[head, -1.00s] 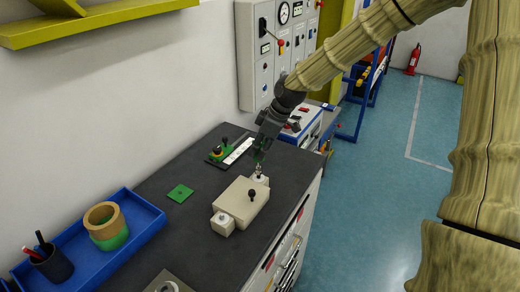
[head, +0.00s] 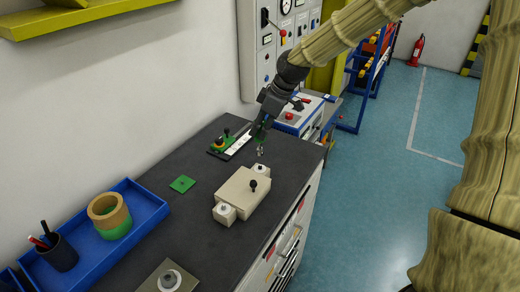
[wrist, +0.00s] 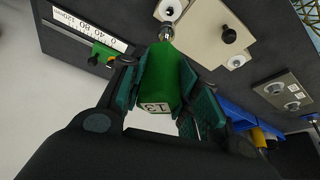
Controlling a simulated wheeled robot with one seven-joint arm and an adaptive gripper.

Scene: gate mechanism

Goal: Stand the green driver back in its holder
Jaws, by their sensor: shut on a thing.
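My gripper (head: 262,130) is shut on the green driver (wrist: 176,75), above the far end of the bench. In the wrist view the driver's green handle, marked 13, sits between the finger pads. Its metal shaft (head: 260,151) points down in the head view, apart from the beige block (head: 240,192). The block has a black knob and white round fittings at its corners. A grey plate with a round fitting (head: 169,281) lies at the near end of the bench; it also shows in the wrist view (wrist: 285,92). I cannot tell for sure whether it is the holder.
A blue tray (head: 152,205) holds a tan and green ring stack (head: 109,216) and a dark pen cup (head: 58,252). A green square plate (head: 183,184) lies flat. A green device with a white scale (head: 230,146) stands near the wall. Dark bench top between them is clear.

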